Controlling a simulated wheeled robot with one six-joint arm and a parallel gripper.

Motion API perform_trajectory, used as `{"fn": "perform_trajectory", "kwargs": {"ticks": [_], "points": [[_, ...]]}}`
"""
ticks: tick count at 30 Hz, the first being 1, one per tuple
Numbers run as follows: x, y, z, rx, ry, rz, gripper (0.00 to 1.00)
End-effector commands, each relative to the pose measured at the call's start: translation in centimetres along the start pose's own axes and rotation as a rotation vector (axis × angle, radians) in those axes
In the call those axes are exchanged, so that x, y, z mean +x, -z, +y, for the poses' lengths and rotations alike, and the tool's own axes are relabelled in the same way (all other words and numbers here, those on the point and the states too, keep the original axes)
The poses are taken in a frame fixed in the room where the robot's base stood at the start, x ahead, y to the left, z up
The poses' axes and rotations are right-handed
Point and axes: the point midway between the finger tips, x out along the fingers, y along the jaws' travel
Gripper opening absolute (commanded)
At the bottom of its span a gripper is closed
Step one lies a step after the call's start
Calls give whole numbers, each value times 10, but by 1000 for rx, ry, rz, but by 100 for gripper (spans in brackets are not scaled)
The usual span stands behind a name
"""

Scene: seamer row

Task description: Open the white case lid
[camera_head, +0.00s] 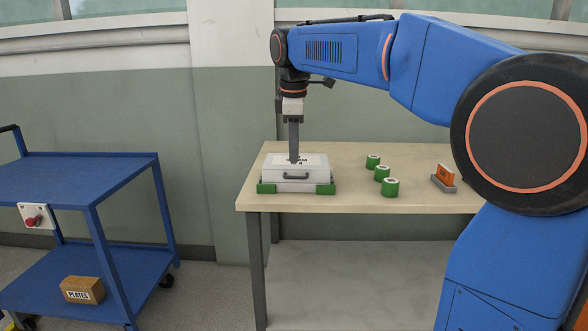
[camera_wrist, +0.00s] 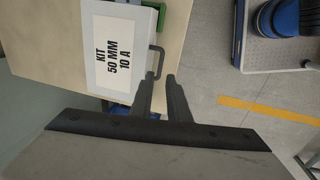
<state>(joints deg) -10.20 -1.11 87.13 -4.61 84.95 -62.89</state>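The white case (camera_head: 297,174) stands on the table between green corner pieces, with its lid (camera_head: 315,161) down. A dark handle (camera_head: 296,177) is on its front face. In the wrist view the case (camera_wrist: 100,15) shows a label reading KIT 50 MM 10 A, and the handle (camera_wrist: 160,55) sticks out from its edge. My gripper (camera_head: 294,160) points straight down at the case in the head view; whether it touches cannot be told. In the wrist view my gripper (camera_wrist: 160,77) has its two fingertips apart, close to one end of the handle, with nothing visibly held.
Three green cylinders (camera_head: 382,173) and an orange piece in a grey holder (camera_head: 444,182) stand right of the case on the table (camera_head: 350,205). A blue cart (camera_head: 80,180) with a red button is at left, with a PLATES box (camera_head: 82,290) on its lower shelf.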

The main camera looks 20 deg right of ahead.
Motion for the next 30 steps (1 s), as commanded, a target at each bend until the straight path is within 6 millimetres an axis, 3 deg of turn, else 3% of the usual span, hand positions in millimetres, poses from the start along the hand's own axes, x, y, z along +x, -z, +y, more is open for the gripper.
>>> {"fn": "perform_trajectory", "kwargs": {"ticks": [6, 12, 24, 26, 30], "points": [[36, 0, -1, 0, 2, -1, 15], [56, 0, 0, 0, 1, 0, 15], [61, 0, 0, 0, 0, 0, 15], [61, 0, 0, 0, 0, 0, 1], [61, 0, 0, 0, 0, 0, 0]]}}
